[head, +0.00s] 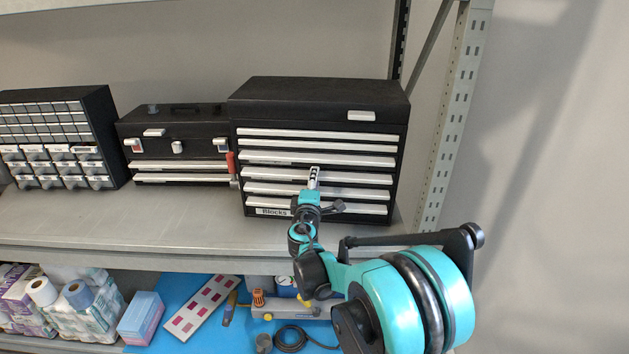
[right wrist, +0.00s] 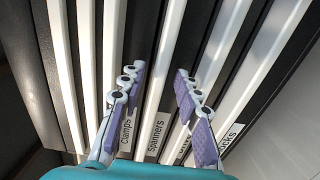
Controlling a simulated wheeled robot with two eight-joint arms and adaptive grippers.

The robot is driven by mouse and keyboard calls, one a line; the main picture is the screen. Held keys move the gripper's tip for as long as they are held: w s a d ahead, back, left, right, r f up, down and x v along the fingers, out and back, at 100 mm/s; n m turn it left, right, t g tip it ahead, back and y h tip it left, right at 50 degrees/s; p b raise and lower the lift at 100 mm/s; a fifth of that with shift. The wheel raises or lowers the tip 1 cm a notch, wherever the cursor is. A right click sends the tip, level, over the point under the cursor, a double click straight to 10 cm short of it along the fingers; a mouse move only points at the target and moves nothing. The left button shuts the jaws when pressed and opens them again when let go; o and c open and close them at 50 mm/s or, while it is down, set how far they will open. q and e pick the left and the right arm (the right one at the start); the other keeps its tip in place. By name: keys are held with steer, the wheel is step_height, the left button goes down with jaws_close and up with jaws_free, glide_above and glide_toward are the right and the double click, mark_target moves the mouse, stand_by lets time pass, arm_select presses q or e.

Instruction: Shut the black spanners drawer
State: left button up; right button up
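The black tool chest (head: 318,97) stands on the shelf, with several pale-fronted drawers. In the right wrist view the spanners drawer (right wrist: 163,62), labelled "Spanners", runs between my fingers. In the head view its pale front (head: 360,179) appears to be the third from the bottom. It looks near flush with its neighbours; I cannot tell whether it sticks out slightly. My right gripper (head: 314,178) is in front of the chest; in the right wrist view (right wrist: 159,72) its purple-padded fingers are spread and empty. Whether they touch the fronts is unclear. My left gripper is not in view.
A black toolbox (head: 176,119) stands left of the chest, with a red-handled tool (head: 231,163) between them. A small-parts cabinet (head: 98,105) is further left. A metal rack post (head: 458,120) rises on the right. The shelf front (head: 190,232) is clear.

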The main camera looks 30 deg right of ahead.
steer(key=v, duration=1.1)
steer(key=shift+s+a, duration=0.2)
steer(key=shift+s, duration=0.05)
steer(key=s+a+f+m+g+y+b, duration=0.1)
steer(key=s+a+f+m+g+y, duration=0.1)
steer(key=s+f+m, duration=0.3)
steer(key=s+a+f+m+g+y+b, duration=0.1)
steer(key=s+a+f+m+g+y, duration=0.15)
steer(key=s, duration=0.45)
steer(key=s+a+f+m+g+y, duration=0.2)
steer(key=s+a+f+m+y, duration=0.1)
steer(key=s+a+f+y, duration=0.3)
steer(key=s+a+f, duration=0.2)
steer(key=s+a, duration=0.2)
steer(key=a, duration=0.2)
steer(key=shift+s+g+b, duration=0.15)
steer(key=shift+g+b, duration=0.15)
steer(key=shift+g, duration=0.05)
